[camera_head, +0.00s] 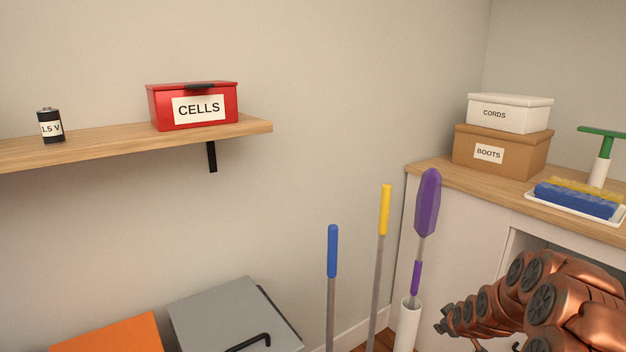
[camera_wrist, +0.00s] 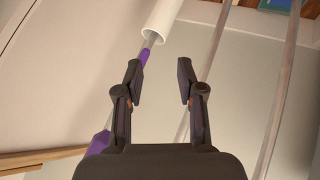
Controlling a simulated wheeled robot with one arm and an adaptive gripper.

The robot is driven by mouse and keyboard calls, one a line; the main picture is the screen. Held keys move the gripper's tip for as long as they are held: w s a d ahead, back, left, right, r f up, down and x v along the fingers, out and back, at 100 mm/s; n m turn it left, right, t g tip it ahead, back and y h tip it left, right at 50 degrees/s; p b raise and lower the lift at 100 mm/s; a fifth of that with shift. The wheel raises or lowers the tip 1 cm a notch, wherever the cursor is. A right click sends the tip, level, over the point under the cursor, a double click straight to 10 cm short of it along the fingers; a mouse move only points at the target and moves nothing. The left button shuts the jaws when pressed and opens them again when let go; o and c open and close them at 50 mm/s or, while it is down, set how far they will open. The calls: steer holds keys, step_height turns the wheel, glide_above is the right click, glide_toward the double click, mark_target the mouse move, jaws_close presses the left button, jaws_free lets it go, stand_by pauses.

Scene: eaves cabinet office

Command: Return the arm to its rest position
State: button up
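My gripper (camera_wrist: 160,80) shows in the wrist view with its two dark fingers spread apart and nothing between them. It is open and empty. My copper-coloured arm (camera_head: 545,300) is at the lower right of the head view, in front of the white cabinet. Its far end reaches left, towards the purple duster (camera_head: 427,200).
The duster stands in a white holder (camera_head: 407,325), beside a yellow-handled pole (camera_head: 384,210) and a blue-handled pole (camera_head: 333,250). A wooden shelf (camera_head: 100,143) bears a red CELLS box (camera_head: 160,108) and a battery (camera_head: 47,118). The cabinet top (camera_head: 440,174) holds boxes and a tray.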

steer(key=s+a+r+m+g+y+p, duration=0.1)
steer(key=s+a+r+g+p, duration=0.1)
steer(key=s+a+r+p, duration=0.6)
steer(key=s+a+r+m+g+p, duration=0.1)
steer(key=s+a+r+g, duration=0.35)
steer(key=s+r, duration=0.75)
steer(key=s+a+r+m+g+p, duration=0.1)
steer(key=s+a+r+p, duration=0.1)
steer(key=s+r, duration=0.4)
steer(key=s+a+r+m+g+p, duration=0.1)
steer(key=s+a+r+p, duration=0.2)
steer(key=s, duration=1)
steer(key=s+a+r+m+g+p, duration=0.1)
steer(key=s+a+r+m+p, duration=0.1)
steer(key=s+r+p, duration=0.4)
steer(key=s+r, duration=0.4)
steer(key=shift+a+g, duration=0.15)
steer(key=shift+g, duration=0.2)
